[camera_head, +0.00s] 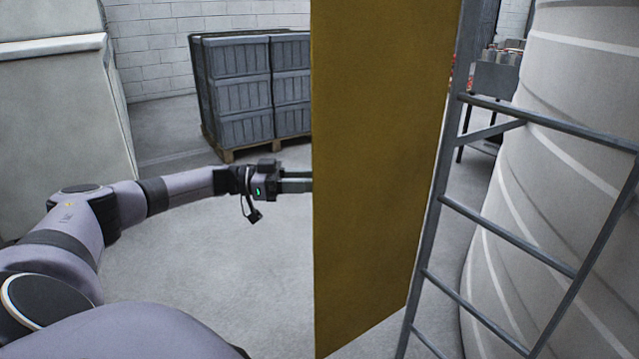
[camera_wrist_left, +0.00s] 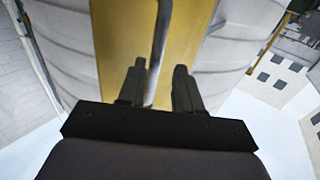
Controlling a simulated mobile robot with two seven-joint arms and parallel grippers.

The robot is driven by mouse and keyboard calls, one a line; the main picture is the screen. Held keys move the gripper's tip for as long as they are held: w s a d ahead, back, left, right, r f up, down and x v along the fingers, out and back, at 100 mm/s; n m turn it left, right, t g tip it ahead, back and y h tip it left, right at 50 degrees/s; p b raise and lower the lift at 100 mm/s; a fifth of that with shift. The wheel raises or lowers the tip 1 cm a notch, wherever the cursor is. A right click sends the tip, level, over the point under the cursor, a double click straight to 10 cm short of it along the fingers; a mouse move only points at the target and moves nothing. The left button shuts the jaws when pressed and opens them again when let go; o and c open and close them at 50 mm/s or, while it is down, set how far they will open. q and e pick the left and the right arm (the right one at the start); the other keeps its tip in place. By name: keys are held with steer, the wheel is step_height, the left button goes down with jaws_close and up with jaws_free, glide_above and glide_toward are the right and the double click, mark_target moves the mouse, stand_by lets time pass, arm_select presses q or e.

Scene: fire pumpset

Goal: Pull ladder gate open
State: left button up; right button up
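The yellow gate panel (camera_head: 375,170) stands upright in the middle of the head view, attached beside the grey metal ladder (camera_head: 490,215) on the right. My left gripper (camera_head: 298,181) reaches in from the left; its fingertips pass out of sight behind the panel's left edge. In the left wrist view my left gripper (camera_wrist_left: 160,70) has its two fingers apart. A grey bar (camera_wrist_left: 161,30) runs in front of the yellow panel (camera_wrist_left: 190,50) and down between the fingers, nearer the left one. Contact with the bar cannot be told. My right gripper is not in view.
A large pale ribbed tank (camera_head: 565,200) stands behind the ladder. Grey crates (camera_head: 250,90) on a wooden pallet stand at the back. A pale cabinet (camera_head: 60,110) is at the left. The floor (camera_head: 220,260) between my left arm and the panel is clear.

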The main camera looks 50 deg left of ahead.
arm_select(q)
steer(key=shift+v, duration=1.6)
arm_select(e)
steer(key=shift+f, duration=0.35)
